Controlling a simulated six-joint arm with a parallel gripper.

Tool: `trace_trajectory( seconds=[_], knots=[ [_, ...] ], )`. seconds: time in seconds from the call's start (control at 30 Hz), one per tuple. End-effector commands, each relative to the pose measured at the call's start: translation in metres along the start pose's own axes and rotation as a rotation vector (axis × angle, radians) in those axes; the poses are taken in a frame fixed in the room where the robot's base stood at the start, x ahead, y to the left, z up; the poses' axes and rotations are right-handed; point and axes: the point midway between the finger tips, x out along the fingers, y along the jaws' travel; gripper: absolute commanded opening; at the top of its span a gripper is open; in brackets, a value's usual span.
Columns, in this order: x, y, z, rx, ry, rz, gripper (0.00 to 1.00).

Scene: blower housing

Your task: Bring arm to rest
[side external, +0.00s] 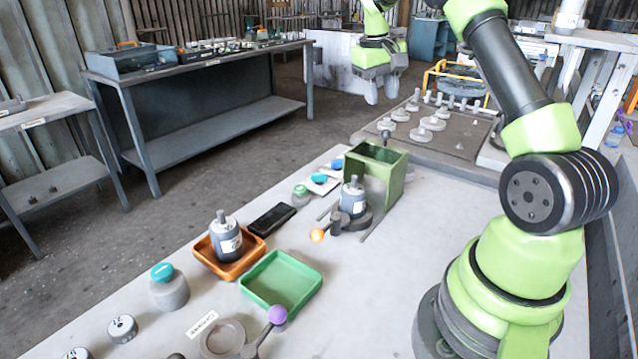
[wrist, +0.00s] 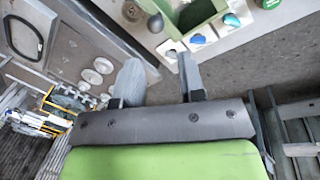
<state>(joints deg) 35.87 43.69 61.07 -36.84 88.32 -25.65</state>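My gripper (side external: 381,92) is raised high beyond the far end of the work table (side external: 400,245), with its fingers pointing down. In the wrist view my gripper (wrist: 160,78) shows two fingers set apart with only floor between them. It is open and empty, touching nothing. The green housing box (side external: 376,174) stands open-topped on the table, below and in front of the gripper. A grey motor-like part (side external: 354,196) with a white label stands upright beside it on a dark round base.
A similar labelled part (side external: 226,238) stands in the orange tray (side external: 208,262). The green tray (side external: 283,283) is empty. A dark board (side external: 455,135) holds several round knobbed pieces. A side bench (side external: 200,132) stands at the back left. Floor lies open between bench and table.

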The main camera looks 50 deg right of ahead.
Motion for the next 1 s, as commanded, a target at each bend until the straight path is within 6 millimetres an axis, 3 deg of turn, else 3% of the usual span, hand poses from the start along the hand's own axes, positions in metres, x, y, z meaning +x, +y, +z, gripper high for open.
trace_trajectory(
  seconds=[0.17, 0.3, 0.5, 0.63, 0.8, 1.0],
  knots=[
    [-0.051, -0.036, 0.025, -0.046, 0.101, -0.057, 0.37],
    [-0.093, -0.072, 0.067, -0.087, 0.202, -0.14, 0.37],
    [-0.13, -0.109, 0.143, -0.132, 0.33, -0.28, 0.37],
    [-0.138, -0.123, 0.196, -0.154, 0.398, -0.385, 0.37],
    [-0.13, -0.131, 0.254, -0.17, 0.459, -0.515, 0.37],
    [-0.117, -0.132, 0.288, -0.172, 0.488, -0.608, 0.37]
  ],
)
